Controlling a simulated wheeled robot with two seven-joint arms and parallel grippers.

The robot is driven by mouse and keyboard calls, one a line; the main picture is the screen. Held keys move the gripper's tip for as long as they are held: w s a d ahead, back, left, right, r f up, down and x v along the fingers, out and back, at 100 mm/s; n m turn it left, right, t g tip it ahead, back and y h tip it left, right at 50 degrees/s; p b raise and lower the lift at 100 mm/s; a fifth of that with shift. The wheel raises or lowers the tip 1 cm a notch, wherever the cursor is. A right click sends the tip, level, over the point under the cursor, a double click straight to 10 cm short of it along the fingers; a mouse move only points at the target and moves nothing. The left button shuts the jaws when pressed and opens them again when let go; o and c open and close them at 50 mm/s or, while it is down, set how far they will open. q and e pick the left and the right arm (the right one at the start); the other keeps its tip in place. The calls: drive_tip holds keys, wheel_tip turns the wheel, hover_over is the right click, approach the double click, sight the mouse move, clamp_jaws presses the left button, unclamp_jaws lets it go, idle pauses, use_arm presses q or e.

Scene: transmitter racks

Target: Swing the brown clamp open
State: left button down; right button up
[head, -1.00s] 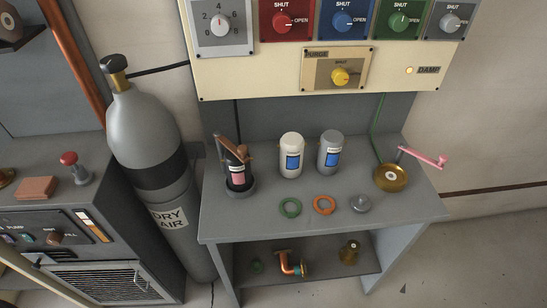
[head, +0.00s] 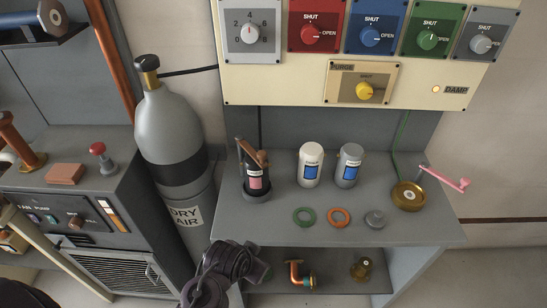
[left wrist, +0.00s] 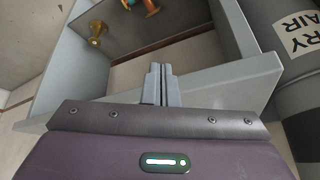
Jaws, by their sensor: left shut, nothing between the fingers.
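The brown clamp (head: 252,152) lies tilted over the top of a dark canister (head: 257,181) with a pink label, at the left end of the grey bench. The canister sits in a dark round holder. My left gripper (left wrist: 160,70) is shut and empty in the left wrist view. In the head view its dark purple body is at the bottom, in front of the bench's left front corner, below and apart from the clamp; its fingertips are hard to make out there. The clamp does not show in the left wrist view. My right gripper is in neither view.
A grey gas cylinder (head: 168,125) stands left of the bench (head: 340,235). White (head: 311,165) and grey (head: 348,165) canisters stand right of the clamp. Green (head: 304,217) and orange (head: 339,217) rings lie near the front edge. A lower shelf holds a copper elbow (head: 294,273).

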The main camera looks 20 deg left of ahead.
use_arm(q)
drive_tip(key=w+d+r+m+t+y, duration=0.3)
drive_tip(key=w+r+m+t+y, duration=0.1)
drive_tip(key=r, duration=0.4)
drive_tip(key=w+d+r+m+t+y, duration=0.3)
drive_tip(key=w+r+m+t+y, duration=0.1)
drive_tip(key=w+r+t, duration=0.3)
wheel_tip(320, 180, up, 2)
drive_tip(key=shift+w+r+y, duration=0.2)
drive_tip(key=shift+w+y, duration=0.1)
drive_tip(key=shift+w, duration=0.95)
drive_tip(key=p+x, duration=0.3)
drive_tip(key=x, duration=0.7)
drive_tip(key=s+a+p, duration=0.1)
drive_tip(key=s+a, duration=0.1)
drive_tip(key=shift+s+a+f+p, duration=0.1)
drive_tip(key=shift+s+a+p, duration=0.25)
drive_tip(key=shift+s, duration=0.05)
